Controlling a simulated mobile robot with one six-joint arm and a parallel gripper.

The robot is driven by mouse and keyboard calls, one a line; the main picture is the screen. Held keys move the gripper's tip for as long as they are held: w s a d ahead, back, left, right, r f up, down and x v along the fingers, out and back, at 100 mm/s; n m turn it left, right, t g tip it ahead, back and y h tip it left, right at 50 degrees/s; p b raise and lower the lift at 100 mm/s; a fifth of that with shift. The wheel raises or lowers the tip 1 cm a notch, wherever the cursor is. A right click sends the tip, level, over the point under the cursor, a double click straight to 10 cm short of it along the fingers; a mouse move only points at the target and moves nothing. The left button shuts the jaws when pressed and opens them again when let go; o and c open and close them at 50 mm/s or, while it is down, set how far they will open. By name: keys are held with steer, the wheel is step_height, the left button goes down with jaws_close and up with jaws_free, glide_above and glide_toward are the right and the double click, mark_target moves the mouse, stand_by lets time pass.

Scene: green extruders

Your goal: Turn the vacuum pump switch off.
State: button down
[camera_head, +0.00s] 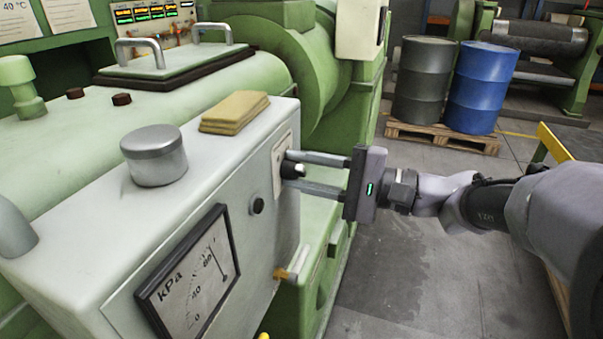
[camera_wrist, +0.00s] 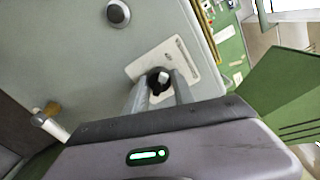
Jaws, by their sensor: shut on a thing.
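The vacuum pump switch is a black rotary knob with a pale mark (camera_head: 291,168) on a light label plate (camera_head: 279,165), on the side of a grey-white box (camera_head: 240,190). In the wrist view the knob (camera_wrist: 158,80) sits between my two fingers, on its plate (camera_wrist: 183,62). My gripper (camera_head: 298,172) reaches in from the right and is shut on the knob. The fingers hide part of the knob, and its exact setting is hard to read. A kPa gauge (camera_head: 190,280) on the box has its needle near the 80 end.
A yellow pad (camera_head: 235,112) and a metal cap (camera_head: 154,155) are on top. Drums (camera_head: 480,88) stand on a pallet behind. Floor at right is clear.

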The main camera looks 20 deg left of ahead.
steer(key=c, duration=1.1)
jaws_free()
steer(key=shift+o, duration=0.2)
steer(key=s+d+p, duration=0.1)
steer(key=d+p, duration=0.2)
steer(key=d, duration=1.4)
steer(key=shift+s+d, duration=0.2)
